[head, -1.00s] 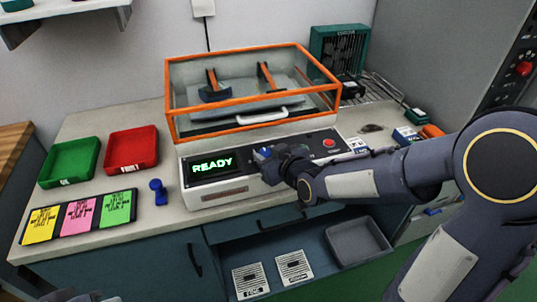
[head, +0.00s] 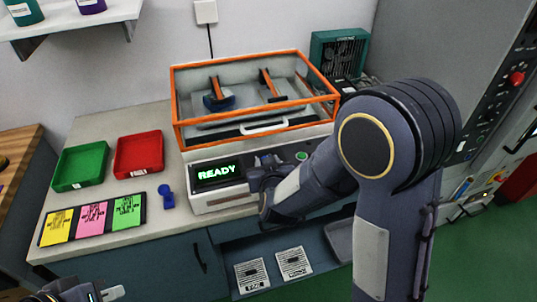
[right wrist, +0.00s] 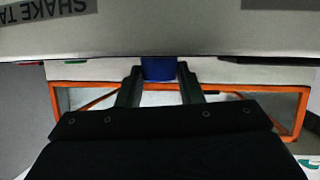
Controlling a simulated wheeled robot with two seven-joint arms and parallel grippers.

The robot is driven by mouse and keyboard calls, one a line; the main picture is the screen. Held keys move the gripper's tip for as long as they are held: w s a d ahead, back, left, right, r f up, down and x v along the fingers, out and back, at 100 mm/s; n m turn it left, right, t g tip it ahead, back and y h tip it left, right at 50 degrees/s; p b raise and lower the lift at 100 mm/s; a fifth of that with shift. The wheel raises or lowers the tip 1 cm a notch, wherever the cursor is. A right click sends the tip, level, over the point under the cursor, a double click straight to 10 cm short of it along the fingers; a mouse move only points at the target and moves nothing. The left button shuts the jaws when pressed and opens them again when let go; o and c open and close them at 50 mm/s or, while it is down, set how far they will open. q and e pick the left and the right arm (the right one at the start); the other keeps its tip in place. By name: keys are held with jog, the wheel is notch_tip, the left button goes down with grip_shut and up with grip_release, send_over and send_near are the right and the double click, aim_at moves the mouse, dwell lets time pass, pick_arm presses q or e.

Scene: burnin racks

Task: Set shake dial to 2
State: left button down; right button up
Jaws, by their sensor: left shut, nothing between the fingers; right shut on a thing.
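The shake table (head: 218,199) stands on the bench, its screen (head: 217,173) glowing green with "READY". My right gripper (head: 258,169) is at the front panel, right of the screen. In the right wrist view, the blue shake dial (right wrist: 158,68) sits between the two fingertips of my right gripper (right wrist: 159,78), which is shut on it. The dial's pointer and scale cannot be read, and in the head view the gripper mostly covers it. My left gripper (head: 108,293) is shut and empty at the bottom left, away from the machine.
An orange-framed cover (head: 255,123) tops the machine. A green button (head: 302,156) shows beside my right arm. Left on the bench are a green tray (head: 80,168), a red tray (head: 139,155), a blue peg-like object (head: 167,197) and coloured cards (head: 92,217). An open drawer lies below.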

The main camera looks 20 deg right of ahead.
jog(key=shift+a+m+h+p, duration=0.1)
jog(key=shift+m+h+p, duration=1)
jog(key=shift+h, duration=0.2)
jog(key=shift+g, duration=0.3)
jog(key=o, duration=1)
jog(key=v, duration=0.7)
jog(key=shift+s+a+r, duration=0.1)
jog(key=shift+s+a, duration=0.05)
jog(key=shift+s, duration=0.2)
